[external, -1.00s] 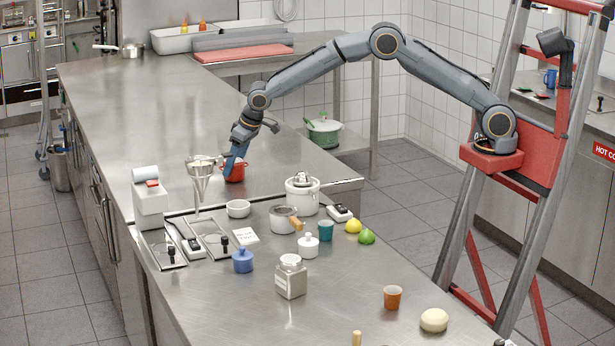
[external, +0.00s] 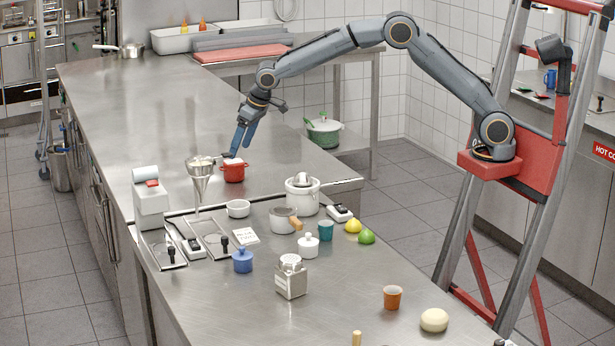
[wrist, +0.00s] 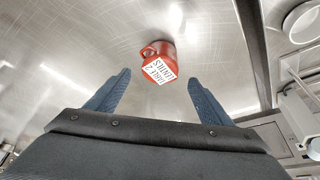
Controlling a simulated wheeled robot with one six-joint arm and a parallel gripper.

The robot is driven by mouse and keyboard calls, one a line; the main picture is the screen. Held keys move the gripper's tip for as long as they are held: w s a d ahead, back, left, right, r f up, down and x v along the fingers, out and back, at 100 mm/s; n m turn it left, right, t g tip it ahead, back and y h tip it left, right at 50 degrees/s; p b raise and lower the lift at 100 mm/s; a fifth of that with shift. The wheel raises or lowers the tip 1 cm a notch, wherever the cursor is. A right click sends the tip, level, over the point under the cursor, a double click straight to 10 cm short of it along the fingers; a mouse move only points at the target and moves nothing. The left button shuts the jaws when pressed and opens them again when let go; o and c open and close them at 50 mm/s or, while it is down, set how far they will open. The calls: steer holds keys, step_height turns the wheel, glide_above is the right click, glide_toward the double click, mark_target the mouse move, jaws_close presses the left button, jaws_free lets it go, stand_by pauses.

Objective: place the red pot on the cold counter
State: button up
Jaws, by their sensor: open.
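The red pot (external: 233,171) stands upright on the steel counter (external: 150,110), just right of a funnel on a stand. In the wrist view the red pot (wrist: 157,55) lies ahead of the fingertips, with a white label on it reading "TABLE 2 LENTILS". My gripper (external: 239,152) is above the pot, its blue fingers pointing down. In the wrist view my gripper (wrist: 157,80) has its fingers spread wide with nothing between them. Which surface is the cold counter I cannot tell; a red sign starting "HOT CO" (external: 604,152) is on the right-hand counter.
A metal funnel (external: 201,180) stands close left of the pot and a white bowl (external: 238,208) in front.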

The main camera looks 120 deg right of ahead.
steer(key=shift+b+v, duration=0.5)
steer(key=shift+v, duration=1.9)
